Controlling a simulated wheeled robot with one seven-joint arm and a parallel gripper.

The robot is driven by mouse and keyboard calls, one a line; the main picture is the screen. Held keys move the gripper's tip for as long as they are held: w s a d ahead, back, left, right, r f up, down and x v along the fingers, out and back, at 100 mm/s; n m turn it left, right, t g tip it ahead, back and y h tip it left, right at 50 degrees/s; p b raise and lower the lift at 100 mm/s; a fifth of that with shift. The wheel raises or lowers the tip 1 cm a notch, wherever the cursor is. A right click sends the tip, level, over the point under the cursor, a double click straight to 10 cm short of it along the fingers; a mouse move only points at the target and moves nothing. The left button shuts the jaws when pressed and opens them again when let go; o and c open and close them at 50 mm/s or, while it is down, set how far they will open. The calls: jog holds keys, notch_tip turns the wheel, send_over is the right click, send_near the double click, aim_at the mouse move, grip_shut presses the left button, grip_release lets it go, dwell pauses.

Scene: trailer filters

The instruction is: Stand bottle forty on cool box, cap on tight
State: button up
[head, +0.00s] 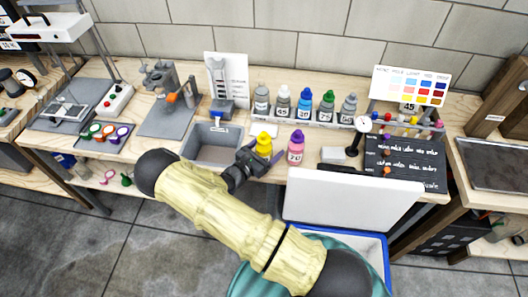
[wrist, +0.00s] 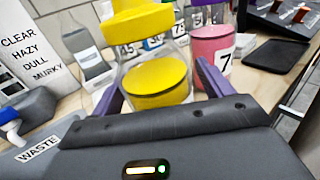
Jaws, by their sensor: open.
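A clear bottle with a yellow cap and yellow contents (head: 264,143) stands near the bench's front edge. It also fills the middle of the wrist view (wrist: 155,75), and its number is not visible. My gripper (head: 261,158) is open, with its purple fingers on either side of this bottle; contact cannot be told. A pink bottle with a purple cap (head: 296,150) stands just right, its label starting with 7 in the wrist view (wrist: 212,45). Several more numbered bottles stand in a rack row (head: 305,118) behind; one reads 45. The cool box (head: 388,262) is at the lower right, partly behind my arm.
A white lid panel (head: 352,200) stands upright at the cool box's back. A grey bin (head: 187,152), marked WASTE in the wrist view, is left of my gripper. A dial gauge (head: 362,124) and a dark written board (head: 405,160) stand to the right.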

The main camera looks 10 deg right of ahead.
grip_shut()
jog(key=shift+r, duration=0.1)
dwell(0.3)
notch_tip(320, 180, up, 10)
jog(key=shift+f+b, duration=0.1)
jog(key=shift+b, duration=0.4)
dwell(0.7)
notch_tip(320, 180, up, 7)
jog(key=p, duration=0.3)
jog(key=shift+p, duration=0.35)
